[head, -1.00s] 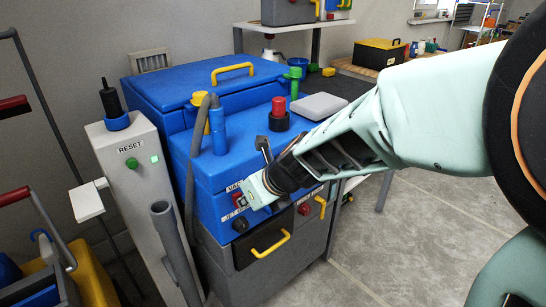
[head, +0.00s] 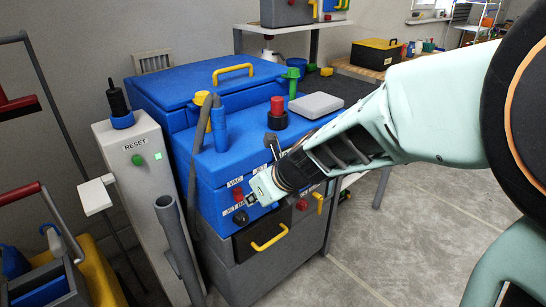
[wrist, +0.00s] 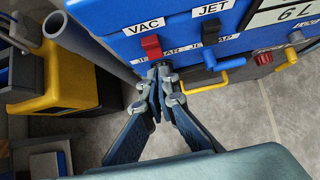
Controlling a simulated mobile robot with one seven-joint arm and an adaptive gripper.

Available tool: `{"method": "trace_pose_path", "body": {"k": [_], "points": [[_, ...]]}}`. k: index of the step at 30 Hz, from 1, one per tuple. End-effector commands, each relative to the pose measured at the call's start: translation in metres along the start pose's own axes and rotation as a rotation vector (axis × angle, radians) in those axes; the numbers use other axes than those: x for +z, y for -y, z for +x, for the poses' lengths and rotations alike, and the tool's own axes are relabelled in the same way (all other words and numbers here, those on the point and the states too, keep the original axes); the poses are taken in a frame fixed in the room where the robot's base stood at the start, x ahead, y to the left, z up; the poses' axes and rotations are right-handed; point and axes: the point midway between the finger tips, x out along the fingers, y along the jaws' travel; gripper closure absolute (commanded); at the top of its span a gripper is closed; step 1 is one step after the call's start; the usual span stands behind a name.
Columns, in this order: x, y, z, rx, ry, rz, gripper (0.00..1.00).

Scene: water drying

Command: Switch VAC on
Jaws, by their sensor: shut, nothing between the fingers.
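The blue machine (head: 207,172) has a front panel with a VAC label and a red VAC switch (head: 238,193) below it. In the wrist view the red switch (wrist: 151,45) sits under the VAC label, just beyond my fingertips; whether it is on or off I cannot tell. My gripper (head: 252,198) is shut and empty, just right of the switch in the head view. In the wrist view its closed tips (wrist: 161,70) are slightly below the switch and appear apart from it. A black JET switch (wrist: 210,57) is to the right.
A yellow handle (head: 270,237) sticks out below the panel. A grey pipe (head: 176,240) and a grey RESET post (head: 128,165) with a green button stand left. Open floor lies right.

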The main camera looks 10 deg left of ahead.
Motion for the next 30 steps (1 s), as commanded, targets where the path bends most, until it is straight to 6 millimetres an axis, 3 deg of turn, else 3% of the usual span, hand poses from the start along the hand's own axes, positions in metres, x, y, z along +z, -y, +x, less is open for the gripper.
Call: {"method": "trace_pose_path", "body": {"k": [2,18,30], "points": [[-0.001,0.005,-0.002,0.0,-0.003,0.002,1.0],[0.01,0.005,-0.084,0.002,-0.005,0.001,1.0],[0.011,0.004,-0.102,0.001,-0.001,-0.003,1.0]]}}
